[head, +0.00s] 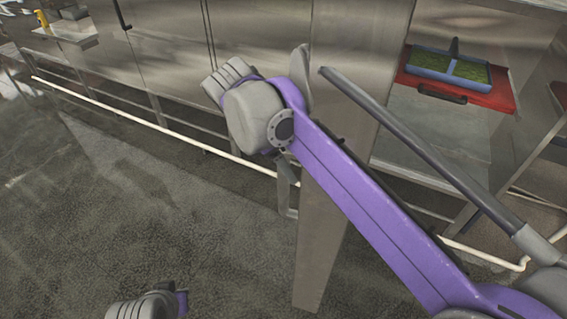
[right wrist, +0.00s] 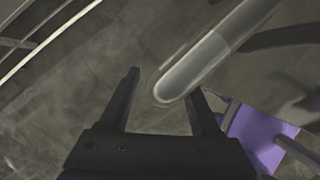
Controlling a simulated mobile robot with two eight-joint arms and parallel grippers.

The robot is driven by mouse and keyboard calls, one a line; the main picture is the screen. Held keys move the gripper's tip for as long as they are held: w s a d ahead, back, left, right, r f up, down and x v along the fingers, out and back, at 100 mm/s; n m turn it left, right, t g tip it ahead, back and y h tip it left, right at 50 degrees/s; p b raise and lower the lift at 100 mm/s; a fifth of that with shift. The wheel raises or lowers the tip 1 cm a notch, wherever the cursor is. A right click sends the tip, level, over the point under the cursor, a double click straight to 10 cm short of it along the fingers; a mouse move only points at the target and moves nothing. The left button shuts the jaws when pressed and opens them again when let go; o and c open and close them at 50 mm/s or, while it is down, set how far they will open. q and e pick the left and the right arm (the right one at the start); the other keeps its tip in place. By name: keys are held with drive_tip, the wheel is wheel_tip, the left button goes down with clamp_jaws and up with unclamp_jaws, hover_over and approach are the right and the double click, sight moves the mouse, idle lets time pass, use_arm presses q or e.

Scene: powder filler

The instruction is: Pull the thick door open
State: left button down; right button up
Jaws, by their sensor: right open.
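The thick door (head: 345,130) is a tall steel slab in the middle of the head view, standing out from the steel cabinets with its broad edge toward me. A slim grey bracket-like bar (head: 284,187), which looks like its handle, shows at the door's left side below my right wrist. In the right wrist view my right gripper (right wrist: 164,84) is open. A rounded grey bar (right wrist: 205,65) reaches in between its fingers from the upper right; I cannot tell whether they touch. In the head view the right fingers are largely hidden by my wrist. Only part of my left arm shows at bottom left.
Right of the door is an open steel bay with a red tray (head: 459,91) bearing a blue divided container (head: 420,62) with green contents. A white pipe (head: 110,112) runs low along the cabinets. The dark floor (head: 130,210) at left is clear.

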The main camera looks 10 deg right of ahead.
use_arm(q)
drive_tip(key=shift+w+r+p, duration=0.45)
drive_tip(key=shift+r+p, duration=0.05)
drive_tip(key=shift+r, duration=0.25)
use_arm(e)
drive_tip(key=v, duration=1)
drive_tip(key=shift+r, duration=0.4)
use_arm(q)
drive_tip(key=shift+s, duration=0.1)
use_arm(e)
drive_tip(key=shift+a, duration=0.15)
